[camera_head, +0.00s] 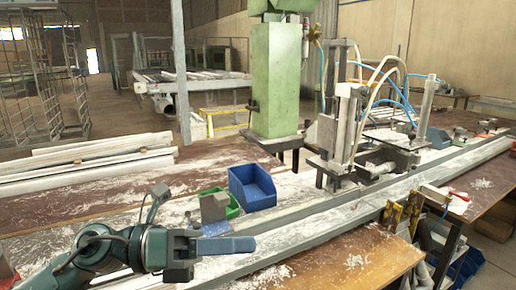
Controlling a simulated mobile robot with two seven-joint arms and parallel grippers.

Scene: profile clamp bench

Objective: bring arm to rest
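My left arm comes in at the bottom left, over the near side of the bench. Its gripper (225,246) points right, above the long grey profile rail (330,222). The fingers are seen from the side as one blue-grey shape, so I cannot tell whether they are apart or together. No separate object can be made out between them. My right gripper is not in view.
The clamp machine (345,135) and green column (275,80) rise behind. Shavings litter the bench.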

